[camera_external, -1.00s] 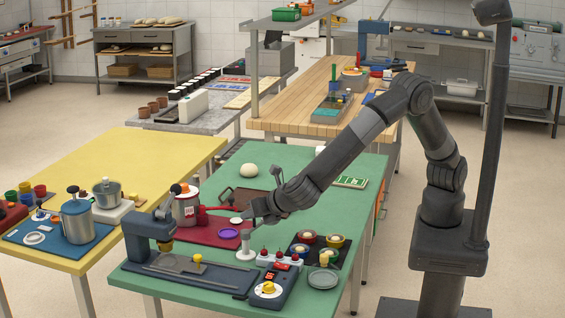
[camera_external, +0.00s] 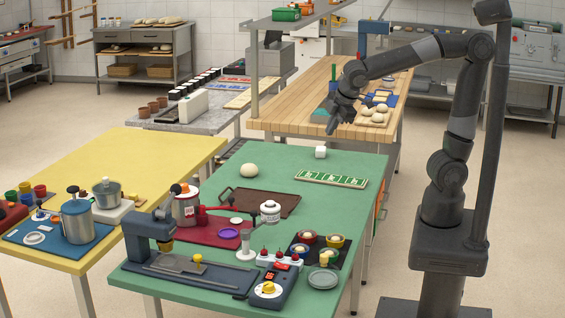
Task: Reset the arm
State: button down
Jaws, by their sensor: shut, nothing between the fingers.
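My gripper (camera_external: 338,122) is at the end of my raised arm, in the air above the far side of the green table and in front of the wooden table as the camera sees it. It points down and slightly left. It is shut and holds nothing. My arm is bent high at the elbow, with the forearm reaching left from beside the column. The fingertips are small and dark in this view.
The wooden table (camera_external: 290,110) stands behind. The yellow table (camera_external: 150,150) is left.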

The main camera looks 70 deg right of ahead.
jog(key=s+d+m+y, duration=0.1)
jog(key=s+d+m, duration=0.2)
jog(key=s, duration=0.4)
jog(key=s+d+m+t, duration=0.1)
jog(key=s+d+m, duration=0.1)
jog(key=s+m, duration=0.4)
jog(key=shift+s+d+f+y, duration=0.4)
jog(key=shift+s, duration=0.5)
jog(key=shift+w, duration=0.1)
dwell(1.5)
